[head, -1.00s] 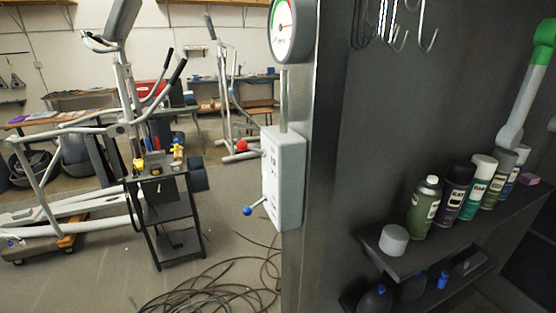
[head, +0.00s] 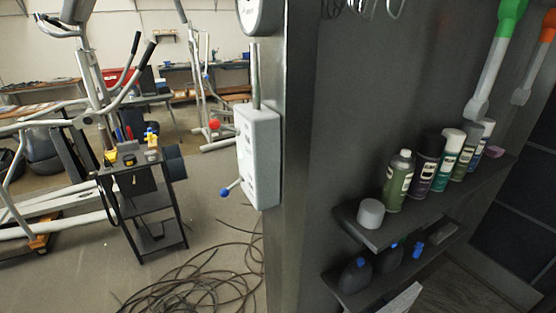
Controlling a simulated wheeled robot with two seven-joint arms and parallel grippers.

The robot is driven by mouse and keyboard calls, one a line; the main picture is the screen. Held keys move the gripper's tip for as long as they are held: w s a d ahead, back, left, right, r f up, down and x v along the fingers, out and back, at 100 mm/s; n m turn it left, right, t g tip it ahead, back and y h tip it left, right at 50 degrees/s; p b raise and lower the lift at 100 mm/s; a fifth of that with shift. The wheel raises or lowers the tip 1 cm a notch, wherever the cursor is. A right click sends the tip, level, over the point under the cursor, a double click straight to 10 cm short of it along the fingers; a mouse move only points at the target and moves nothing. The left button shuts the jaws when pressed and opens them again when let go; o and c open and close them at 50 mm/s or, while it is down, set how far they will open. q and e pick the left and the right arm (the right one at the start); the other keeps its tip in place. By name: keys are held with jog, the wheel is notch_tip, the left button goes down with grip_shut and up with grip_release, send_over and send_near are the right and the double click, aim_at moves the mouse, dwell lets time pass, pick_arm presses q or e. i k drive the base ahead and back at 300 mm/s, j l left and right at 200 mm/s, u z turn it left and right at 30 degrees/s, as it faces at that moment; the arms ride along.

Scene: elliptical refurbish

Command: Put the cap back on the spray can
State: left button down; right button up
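An uncapped green spray can (head: 397,182) stands upright on the upper dark shelf (head: 455,194) at the right. Its metal top and nozzle are bare. A light grey cap (head: 370,213) sits on the left end of the same shelf, in front and to the left of the can and apart from it. Neither of my grippers shows in the head view.
Several capped cans stand behind the green can, including a dark one (head: 426,164) and a teal one (head: 448,161). A lower shelf (head: 365,292) holds dark bottles with blue caps. A grey control box (head: 257,155) is mounted on the wall edge. Cables (head: 195,285) lie on the floor.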

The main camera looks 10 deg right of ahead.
aim_at(401, 171)
jog(key=z, duration=1.25)
